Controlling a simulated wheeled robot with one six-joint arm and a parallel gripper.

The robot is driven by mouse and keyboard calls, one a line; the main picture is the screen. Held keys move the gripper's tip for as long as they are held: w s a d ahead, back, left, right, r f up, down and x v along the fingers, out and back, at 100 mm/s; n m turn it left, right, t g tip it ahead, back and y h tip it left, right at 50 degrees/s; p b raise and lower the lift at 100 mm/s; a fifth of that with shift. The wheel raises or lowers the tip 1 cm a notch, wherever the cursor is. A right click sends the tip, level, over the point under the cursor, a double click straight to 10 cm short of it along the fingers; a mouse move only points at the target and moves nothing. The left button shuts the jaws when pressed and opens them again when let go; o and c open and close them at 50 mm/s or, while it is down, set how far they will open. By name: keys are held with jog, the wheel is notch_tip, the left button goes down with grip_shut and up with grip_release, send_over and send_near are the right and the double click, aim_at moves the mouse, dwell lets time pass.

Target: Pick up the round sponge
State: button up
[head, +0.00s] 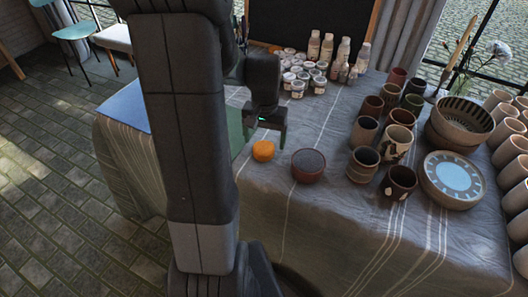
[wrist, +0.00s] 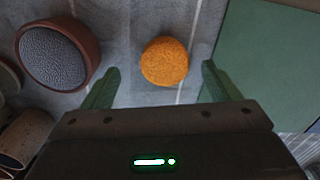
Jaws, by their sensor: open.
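The round sponge (head: 263,151) is a small orange disc lying on the cloth-covered table (head: 275,215). It also shows in the wrist view (wrist: 164,61), ahead of the fingertips and between their lines. My gripper (head: 266,141) is open and empty, above and just behind the sponge in the head view. In the wrist view its two green fingers (wrist: 158,82) stand apart, one on each side of the sponge's width. I see no contact with the sponge.
A reddish-brown bowl with a grey top (head: 308,166) stands right of the sponge. A green mat (wrist: 265,60) lies on its other side. Several cups (head: 363,162) and a patterned plate (head: 453,179) stand further right. Paint jars (head: 297,88) stand at the back. The cloth in front is clear.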

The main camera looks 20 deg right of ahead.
aim_at(263, 148)
jog(key=shift+w+f+b, duration=0.2)
jog(key=shift+f, duration=1.15)
jog(key=shift+w+f+b, duration=0.15)
jog(key=shift+w+f, duration=0.05)
jog(key=shift+f, duration=1.15)
jog(key=c, duration=1.1)
notch_tip(263, 148, up, 10)
jog(key=shift+r+p, duration=0.1)
jog(key=shift+p, duration=0.6)
jog(key=shift+c, duration=0.2)
jog(key=shift+o, duration=0.8)
